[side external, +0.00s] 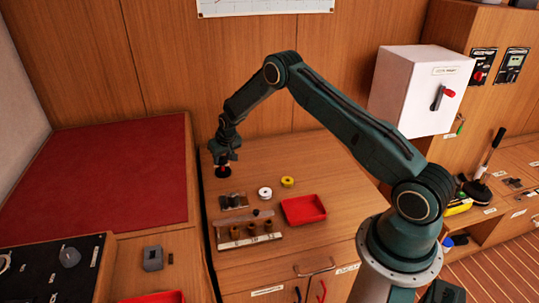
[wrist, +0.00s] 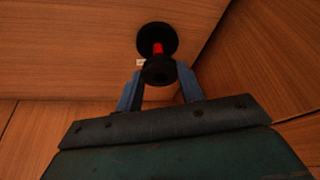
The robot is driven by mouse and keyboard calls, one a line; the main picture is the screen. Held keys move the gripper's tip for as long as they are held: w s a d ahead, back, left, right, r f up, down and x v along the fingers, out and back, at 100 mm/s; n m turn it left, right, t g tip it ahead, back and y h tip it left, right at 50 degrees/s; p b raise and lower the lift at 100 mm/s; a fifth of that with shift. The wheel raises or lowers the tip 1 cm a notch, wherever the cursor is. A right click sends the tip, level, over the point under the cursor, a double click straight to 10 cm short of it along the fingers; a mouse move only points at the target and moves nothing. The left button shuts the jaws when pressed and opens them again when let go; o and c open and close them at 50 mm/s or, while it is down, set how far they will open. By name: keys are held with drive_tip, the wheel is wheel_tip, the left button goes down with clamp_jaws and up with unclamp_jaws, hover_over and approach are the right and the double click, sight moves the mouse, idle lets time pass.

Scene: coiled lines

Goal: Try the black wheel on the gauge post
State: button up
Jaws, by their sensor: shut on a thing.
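My gripper (side external: 224,160) is at the back left of the wooden worktop, pointing down. In the wrist view its two blue fingers (wrist: 159,86) are shut on a small round black piece, which I take for the black wheel (wrist: 159,71). Just beyond it are a short red stem (wrist: 157,49) and a wider black disc (wrist: 157,36), which look like the gauge post and its base. The black disc also shows under my gripper in the side view (side external: 223,172). The wheel lines up with the stem; I cannot tell whether it is around it or just above it.
A white wheel (side external: 265,193) and a yellow wheel (side external: 287,181) lie to the right. A red tray (side external: 303,210), a dark block (side external: 233,201) and a wooden rack (side external: 249,243) with several brown pegs stand nearer the front. A red panel (side external: 100,180) lies left.

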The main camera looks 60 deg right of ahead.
drive_tip(key=shift+f, duration=1.1)
drive_tip(key=o, duration=1)
drive_tip(key=shift+r, duration=0.1)
drive_tip(key=shift+r, duration=2.95)
drive_tip(key=shift+r, duration=0.1)
drive_tip(key=shift+v, duration=6.8)
drive_tip(key=shift+s, duration=0.15)
